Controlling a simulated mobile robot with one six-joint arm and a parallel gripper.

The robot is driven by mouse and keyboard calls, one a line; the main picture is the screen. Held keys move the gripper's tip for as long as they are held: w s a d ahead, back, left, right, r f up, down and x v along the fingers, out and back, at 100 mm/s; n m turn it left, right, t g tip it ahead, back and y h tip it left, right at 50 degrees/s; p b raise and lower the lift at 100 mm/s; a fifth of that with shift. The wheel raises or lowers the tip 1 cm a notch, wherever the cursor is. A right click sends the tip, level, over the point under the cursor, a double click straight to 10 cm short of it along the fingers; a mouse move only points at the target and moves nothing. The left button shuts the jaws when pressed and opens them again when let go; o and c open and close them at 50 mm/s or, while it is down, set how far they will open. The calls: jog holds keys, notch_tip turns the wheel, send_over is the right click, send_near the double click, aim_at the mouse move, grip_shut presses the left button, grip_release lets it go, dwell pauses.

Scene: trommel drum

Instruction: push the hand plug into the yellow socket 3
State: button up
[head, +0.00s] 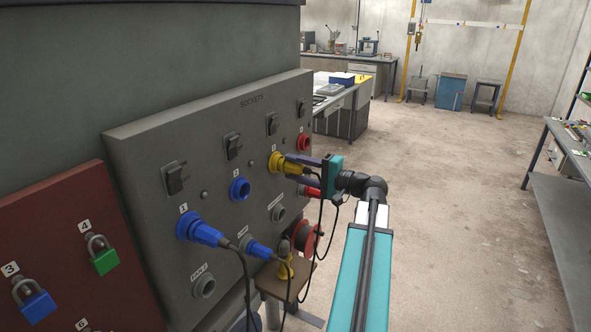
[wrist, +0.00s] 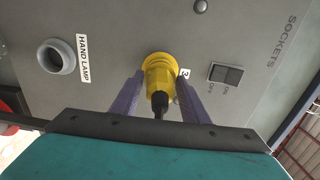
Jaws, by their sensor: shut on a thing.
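The yellow socket 3 (head: 275,161) is on the grey socket panel, and it also shows in the wrist view (wrist: 158,59) beside a label 3. The yellow hand plug (wrist: 157,79) is lined up with the socket and meets it; how deep it sits I cannot tell. Its black cable end points back toward my gripper. My gripper (wrist: 159,88) is shut on the plug, with one purple finger on each side. In the head view my gripper (head: 293,165) reaches in from the right, and the plug is partly hidden by a finger.
A blue plug (head: 205,233) sits in socket 1, and blue socket 2 (head: 240,188) is left of my gripper. The grey hand lamp socket (wrist: 56,57) is nearby. A switch (wrist: 226,74) is beside socket 3. Black cables hang below my gripper.

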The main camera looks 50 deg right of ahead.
jog(key=shift+w+a, duration=0.1)
jog(key=shift+w, duration=0.2)
jog(key=o, duration=1.5)
jog(key=shift+c, duration=0.2)
jog(key=shift+s, duration=0.1)
jog(key=b+v, duration=0.3)
jog(key=v, duration=1)
jog(key=shift+s+b, duration=0.4)
jog(key=shift+f, duration=0.1)
